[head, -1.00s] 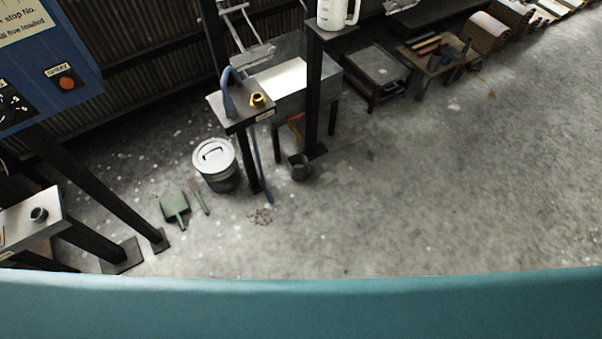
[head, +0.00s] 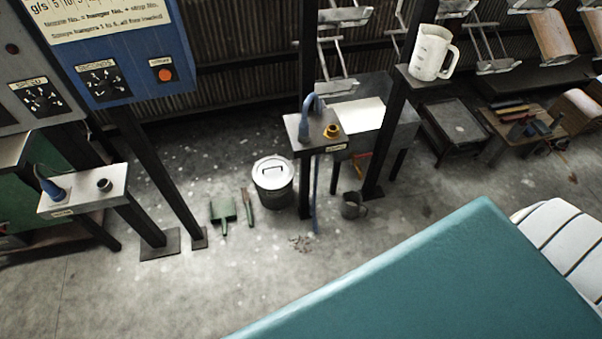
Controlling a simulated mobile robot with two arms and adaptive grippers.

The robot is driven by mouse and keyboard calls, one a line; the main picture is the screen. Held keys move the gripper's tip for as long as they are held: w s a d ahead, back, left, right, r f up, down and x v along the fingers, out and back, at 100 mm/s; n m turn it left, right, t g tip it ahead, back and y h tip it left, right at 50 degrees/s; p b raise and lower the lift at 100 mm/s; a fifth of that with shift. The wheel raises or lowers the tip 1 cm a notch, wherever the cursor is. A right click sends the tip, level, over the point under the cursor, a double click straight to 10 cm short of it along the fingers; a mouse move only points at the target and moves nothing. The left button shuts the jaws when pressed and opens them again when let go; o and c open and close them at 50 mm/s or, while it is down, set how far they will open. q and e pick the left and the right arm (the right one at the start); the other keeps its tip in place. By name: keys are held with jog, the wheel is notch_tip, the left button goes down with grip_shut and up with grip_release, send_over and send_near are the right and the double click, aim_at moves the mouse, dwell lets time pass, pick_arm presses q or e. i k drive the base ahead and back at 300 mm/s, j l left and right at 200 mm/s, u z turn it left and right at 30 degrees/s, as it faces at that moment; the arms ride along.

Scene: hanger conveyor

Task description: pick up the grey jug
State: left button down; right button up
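A dark grey jug (head: 353,205) with a side handle stands on the concrete floor, right of centre. It is by the foot of a dark post (head: 391,135) and below a grey bench. A paler, white-looking jug (head: 432,52) with a handle on its right stands upright on a small shelf (head: 421,78) on that post.
A lidded metal bin (head: 273,182) stands left of the floor jug, with a green dustpan (head: 223,212) beside it. A small post table (head: 313,131) carries a blue hose and a yellow fitting. A blue control panel (head: 123,50) is upper left. Open floor (head: 145,300) lies in front.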

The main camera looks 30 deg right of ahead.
aim_at(352, 201)
jog(key=l+u, duration=0.25)
jog(key=l, duration=0.15)
jog(key=l+u, duration=0.25)
jog(key=l, duration=0.2)
jog(key=l+u, duration=0.25)
jog(key=l, duration=0.15)
jog(key=k+l+u, duration=0.15)
jog(key=l+u, duration=0.15)
jog(key=k+l+u, duration=0.1)
jog(key=l+u, duration=0.15)
jog(key=l, duration=0.2)
jog(key=k+l+u, duration=0.35)
jog(key=l+u, duration=0.15)
jog(key=l, duration=0.2)
